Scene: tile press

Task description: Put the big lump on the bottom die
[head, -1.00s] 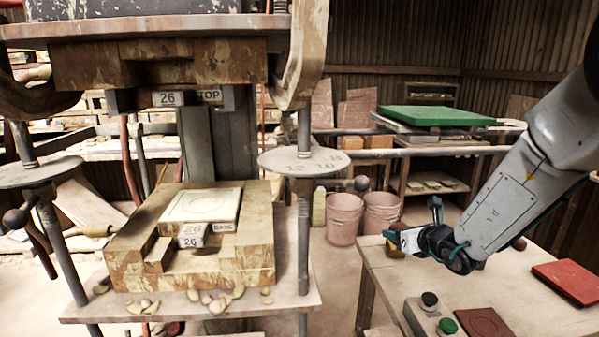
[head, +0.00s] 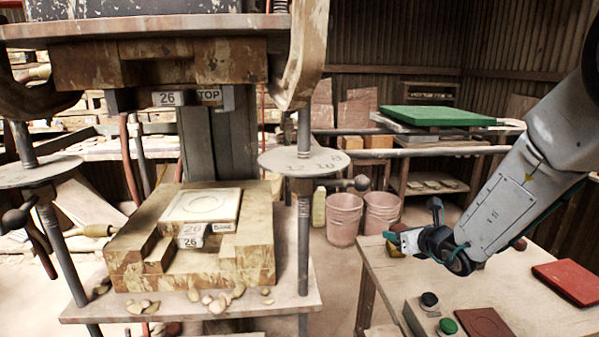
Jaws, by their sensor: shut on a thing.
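The bottom die (head: 203,203) is a pale square plate with a round outline and a "26" tag, on the worn block in the press. Nothing lies on it. My gripper (head: 412,228) is over the far left part of the table at right, well right of the die. It is shut on a lump, mostly hidden by the fingers. A small brown patch (head: 394,250) shows just under the front finger; I cannot tell whether it is the held lump. A dark reddish lump (head: 519,243) shows partly behind my arm.
The top die (head: 200,97) hangs above the bottom die with a clear gap. Press columns (head: 304,220) stand at the sides. Clay scraps (head: 218,300) lie on the press shelf. The table (head: 525,318) carries a button box (head: 432,318) and red tiles (head: 572,282). Two pink buckets (head: 345,217) stand behind.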

